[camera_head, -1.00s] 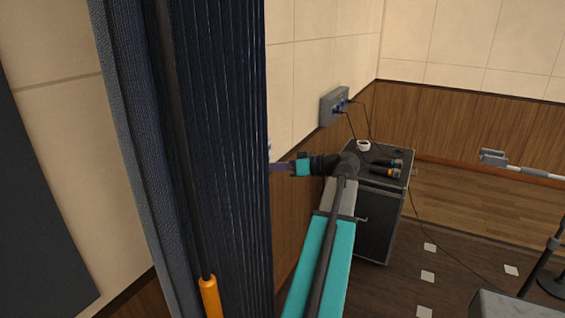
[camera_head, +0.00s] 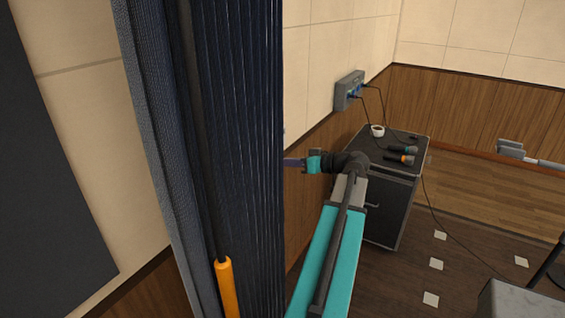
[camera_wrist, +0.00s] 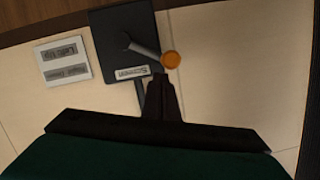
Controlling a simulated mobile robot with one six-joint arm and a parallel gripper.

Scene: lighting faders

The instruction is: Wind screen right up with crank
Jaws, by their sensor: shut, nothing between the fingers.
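The crank shows in the wrist view as a grey arm (camera_wrist: 141,45) with a round orange knob (camera_wrist: 172,59) on a dark wall plate (camera_wrist: 112,27). A small label reading "Screen" sits on the plate. My gripper (camera_wrist: 161,82) is shut and empty, its tips just below the knob in the picture and close to the plate's lower edge. Whether they touch anything I cannot tell. In the head view my gripper (camera_head: 292,163) points left toward the wall, its tips partly behind the dark blue curtain, which hides the crank there.
The curtain (camera_head: 245,130) hangs close on the left, with an orange-handled rod (camera_head: 226,285) before it. A white panel (camera_wrist: 63,61) with two labels is beside the crank plate. A black cabinet (camera_head: 385,210) holds a cup (camera_head: 377,130) and microphones. Floor right of it is partly open.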

